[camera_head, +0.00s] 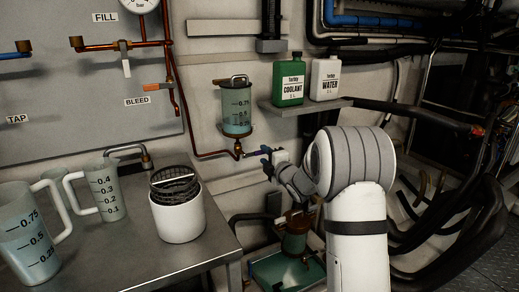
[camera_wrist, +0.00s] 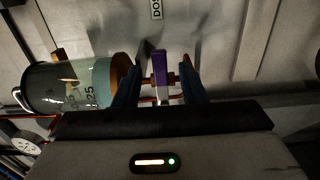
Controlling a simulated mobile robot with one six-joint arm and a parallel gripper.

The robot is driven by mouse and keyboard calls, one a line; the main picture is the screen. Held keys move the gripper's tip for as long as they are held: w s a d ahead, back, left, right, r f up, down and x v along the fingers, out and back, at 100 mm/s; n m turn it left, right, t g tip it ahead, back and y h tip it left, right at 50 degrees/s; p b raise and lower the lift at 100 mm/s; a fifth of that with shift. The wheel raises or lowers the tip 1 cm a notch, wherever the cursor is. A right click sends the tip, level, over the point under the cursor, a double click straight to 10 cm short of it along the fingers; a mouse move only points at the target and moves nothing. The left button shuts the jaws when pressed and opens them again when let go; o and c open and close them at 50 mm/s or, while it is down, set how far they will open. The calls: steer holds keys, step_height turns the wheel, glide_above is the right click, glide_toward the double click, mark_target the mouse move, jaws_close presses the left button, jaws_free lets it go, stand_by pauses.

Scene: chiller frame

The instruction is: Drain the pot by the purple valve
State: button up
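The pot (camera_head: 237,110) is a clear, marked cylinder on the wall with liquid in it. It lies sideways at the left of the wrist view (camera_wrist: 85,84). The purple valve (camera_wrist: 161,83) has a flat purple handle on a brass stem beside the pot's brass-coloured base. My gripper (camera_wrist: 162,78) is open, with one dark blue finger on each side of the purple handle and visible gaps between. In the head view my gripper (camera_head: 268,156) is just right of the pipe fitting below the pot. The purple handle is hard to make out there.
A shelf (camera_head: 350,102) above my arm holds a green coolant jug (camera_head: 288,82) and a white water jug (camera_head: 325,79). A lower vessel (camera_head: 297,240) stands over a green tray (camera_head: 275,273). The metal table (camera_head: 165,258) holds measuring jugs (camera_head: 108,192) and a white container (camera_head: 178,216).

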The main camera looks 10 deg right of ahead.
mark_target(262, 153)
steer(key=x, duration=0.5)
steer(key=shift+w+a, duration=0.1)
steer(key=shift+w, duration=0.05)
steer(key=shift+c, duration=0.6)
jaws_close()
